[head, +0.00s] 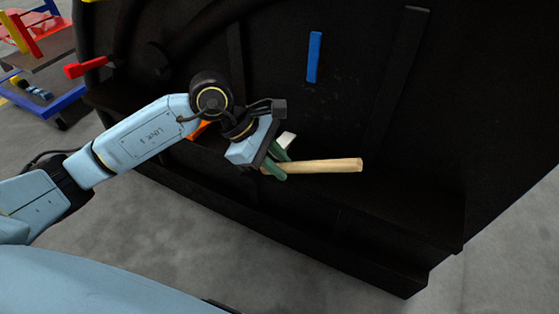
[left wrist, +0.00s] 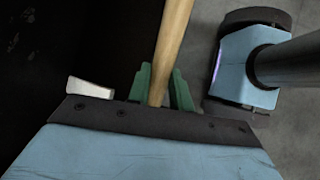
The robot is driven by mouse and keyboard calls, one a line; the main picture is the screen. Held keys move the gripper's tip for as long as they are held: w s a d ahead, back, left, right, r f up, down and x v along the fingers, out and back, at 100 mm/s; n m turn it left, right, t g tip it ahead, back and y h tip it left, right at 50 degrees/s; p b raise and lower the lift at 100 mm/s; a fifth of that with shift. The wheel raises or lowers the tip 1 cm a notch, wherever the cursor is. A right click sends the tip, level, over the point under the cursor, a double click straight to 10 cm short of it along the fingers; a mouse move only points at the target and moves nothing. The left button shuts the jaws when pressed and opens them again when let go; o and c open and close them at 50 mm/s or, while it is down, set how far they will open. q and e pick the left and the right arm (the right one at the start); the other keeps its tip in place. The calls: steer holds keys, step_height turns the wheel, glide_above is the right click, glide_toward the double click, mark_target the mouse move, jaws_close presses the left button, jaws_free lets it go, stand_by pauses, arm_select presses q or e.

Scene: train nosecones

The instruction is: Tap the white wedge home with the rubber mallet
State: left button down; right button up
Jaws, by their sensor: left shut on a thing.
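My left gripper (head: 280,165) has green fingers and is shut on the pale wooden handle (head: 325,166) of the mallet. The handle points right from the fingers in the head view; in the left wrist view the handle (left wrist: 170,45) runs up between the fingers (left wrist: 160,90). The mallet's head is not visible. The white wedge (head: 287,139) shows just above the fingers in the head view, partly hidden by the gripper. It also shows left of the fingers in the left wrist view (left wrist: 90,87). I cannot tell how deep it sits. My right gripper is out of view.
A large black nosecone shell (head: 350,205) with ribs and a lower ledge fills the middle. A blue strip (head: 314,57) is on its inner face. An orange piece (head: 199,130) is partly hidden behind my left arm. A blue-framed cart (head: 55,103) stands at the upper left.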

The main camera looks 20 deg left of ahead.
arm_select(q)
step_height(320, 180, up, 6)
steer(key=s+p, duration=0.1)
steer(key=p, duration=0.2)
steer(key=shift+s, duration=0.3)
